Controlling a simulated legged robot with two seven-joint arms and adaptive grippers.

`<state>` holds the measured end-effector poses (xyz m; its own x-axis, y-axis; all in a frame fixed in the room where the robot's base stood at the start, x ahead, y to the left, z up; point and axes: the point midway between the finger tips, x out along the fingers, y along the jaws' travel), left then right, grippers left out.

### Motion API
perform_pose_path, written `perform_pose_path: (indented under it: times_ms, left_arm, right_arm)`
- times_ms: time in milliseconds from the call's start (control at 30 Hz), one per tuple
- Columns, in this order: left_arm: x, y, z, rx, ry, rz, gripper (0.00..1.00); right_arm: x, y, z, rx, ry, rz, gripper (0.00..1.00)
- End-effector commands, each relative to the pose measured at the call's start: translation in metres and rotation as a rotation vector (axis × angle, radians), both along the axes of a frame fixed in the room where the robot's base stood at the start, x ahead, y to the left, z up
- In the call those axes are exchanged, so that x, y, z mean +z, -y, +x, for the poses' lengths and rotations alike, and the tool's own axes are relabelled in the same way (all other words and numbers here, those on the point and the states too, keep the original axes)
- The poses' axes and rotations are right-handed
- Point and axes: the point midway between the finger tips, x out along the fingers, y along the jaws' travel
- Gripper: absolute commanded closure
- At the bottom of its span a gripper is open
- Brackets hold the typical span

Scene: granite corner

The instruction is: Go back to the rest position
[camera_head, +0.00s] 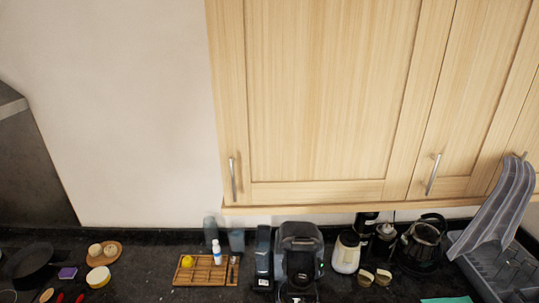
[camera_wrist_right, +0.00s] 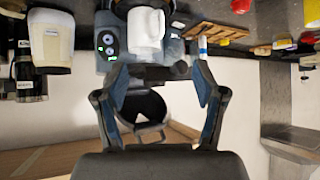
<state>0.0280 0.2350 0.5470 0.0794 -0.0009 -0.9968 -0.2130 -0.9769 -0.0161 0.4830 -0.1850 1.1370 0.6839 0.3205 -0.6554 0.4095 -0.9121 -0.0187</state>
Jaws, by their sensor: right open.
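My right gripper (camera_wrist_right: 160,80) shows in the right wrist view with its two fingers spread wide apart and nothing between them. Beyond the fingertips, a white mug (camera_wrist_right: 147,30) is at the dark coffee machine (camera_wrist_right: 109,40), and the picture appears upside down. I cannot tell how far the fingertips are from the mug. The coffee machine (camera_head: 300,255) also stands on the counter in the head view. Neither gripper shows in the head view, and my left gripper is in no view.
Wooden cabinets (camera_head: 330,95) hang above the dark counter (camera_head: 150,275). A wooden tray (camera_head: 188,275) with a white bottle (camera_head: 217,252) is left of the machine. A white-and-black jar (camera_head: 346,252), a kettle (camera_head: 424,238) and a grey dish rack (camera_head: 480,265) stand right. The wall area at left is clear.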

Motion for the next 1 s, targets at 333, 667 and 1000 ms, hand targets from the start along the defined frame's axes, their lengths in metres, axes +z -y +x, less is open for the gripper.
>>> perform_pose_path:
  times_ms: [333,667,1000]
  left_arm:
    - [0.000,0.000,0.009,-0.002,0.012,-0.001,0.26]
    - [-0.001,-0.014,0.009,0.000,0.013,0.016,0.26]
    - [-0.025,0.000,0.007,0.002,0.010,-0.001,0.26]
  right_arm:
    - [-0.131,0.008,-0.155,-0.149,-0.315,-0.108,0.30]
    - [-0.179,0.038,-0.257,-0.256,-0.528,-0.203,0.30]
    - [-0.322,0.030,-0.241,-0.241,-0.569,-0.215,0.30]
